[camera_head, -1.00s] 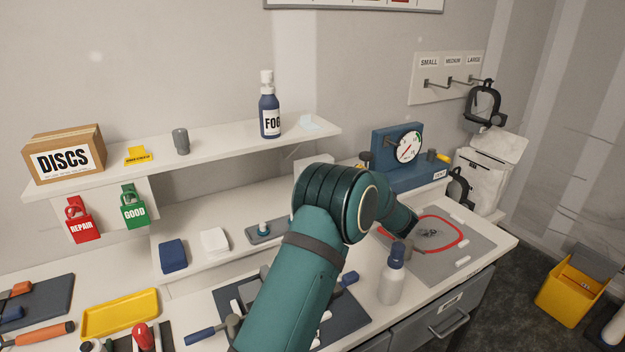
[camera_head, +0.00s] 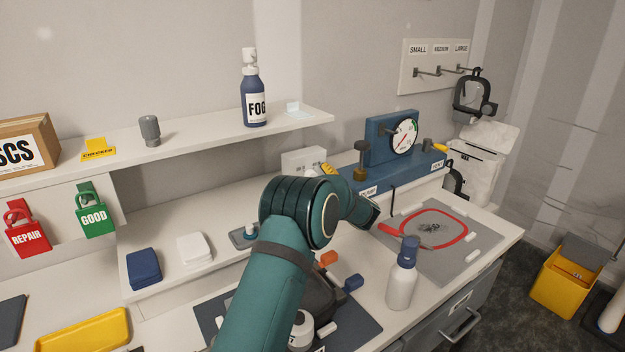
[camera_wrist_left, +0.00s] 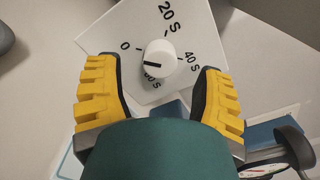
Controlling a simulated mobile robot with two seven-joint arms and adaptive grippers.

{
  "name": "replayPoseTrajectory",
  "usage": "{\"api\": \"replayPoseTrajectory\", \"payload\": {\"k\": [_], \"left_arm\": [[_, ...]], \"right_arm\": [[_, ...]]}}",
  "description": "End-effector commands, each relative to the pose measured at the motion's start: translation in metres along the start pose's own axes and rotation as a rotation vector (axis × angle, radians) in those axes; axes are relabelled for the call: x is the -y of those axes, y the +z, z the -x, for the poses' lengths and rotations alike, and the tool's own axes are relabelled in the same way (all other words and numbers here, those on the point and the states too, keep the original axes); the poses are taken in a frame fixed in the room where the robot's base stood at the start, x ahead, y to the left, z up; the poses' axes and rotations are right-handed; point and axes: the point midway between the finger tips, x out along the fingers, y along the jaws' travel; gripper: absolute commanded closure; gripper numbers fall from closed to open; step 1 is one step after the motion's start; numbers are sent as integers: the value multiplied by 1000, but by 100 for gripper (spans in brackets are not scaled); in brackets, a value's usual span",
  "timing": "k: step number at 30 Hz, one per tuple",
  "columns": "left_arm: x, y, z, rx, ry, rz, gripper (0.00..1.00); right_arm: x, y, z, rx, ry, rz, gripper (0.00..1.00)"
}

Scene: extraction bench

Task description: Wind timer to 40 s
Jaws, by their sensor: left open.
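The timer is a white box (camera_head: 297,158) on the shelf, partly hidden behind my left arm in the head view. In the left wrist view its white dial plate (camera_wrist_left: 195,38) has marks for 0, 20 s, 40 s and one more at the bottom. The round white knob (camera_wrist_left: 159,58) has a dark pointer line toward the left, on the 0 side. My left gripper (camera_wrist_left: 155,68) is open, with its yellow fingers on either side of the knob and visible gaps to it. In the head view only a yellow finger part shows beside the box. My right gripper is not in view.
A blue gauge unit (camera_head: 385,165) stands right of the timer. A FOG bottle (camera_head: 254,95) stands on the upper shelf. A white spray bottle (camera_head: 402,280) and a grey mat (camera_head: 465,255) with a red loop are on the bench in front.

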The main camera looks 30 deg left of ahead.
Motion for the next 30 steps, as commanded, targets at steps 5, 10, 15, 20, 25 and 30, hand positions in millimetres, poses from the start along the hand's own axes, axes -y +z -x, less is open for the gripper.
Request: {"api": "replayPoseTrajectory", "payload": {"k": [5, 10, 15, 20, 25, 30], "left_arm": [[-1, 0, -21, 0, 2, 1, 32], [0, 0, -28, 0, 0, 0, 32], [0, 0, -28, -1, 0, 0, 32], [0, 0, -28, -1, 0, 0, 65], [0, 0, -28, -1, 0, 0, 100], [0, 0, -28, -1, 0, -1, 100]], "right_arm": [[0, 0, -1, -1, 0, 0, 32], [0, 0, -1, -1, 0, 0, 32], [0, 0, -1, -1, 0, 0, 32], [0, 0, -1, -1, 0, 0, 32], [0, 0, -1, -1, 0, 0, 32], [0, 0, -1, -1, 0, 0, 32]]}}
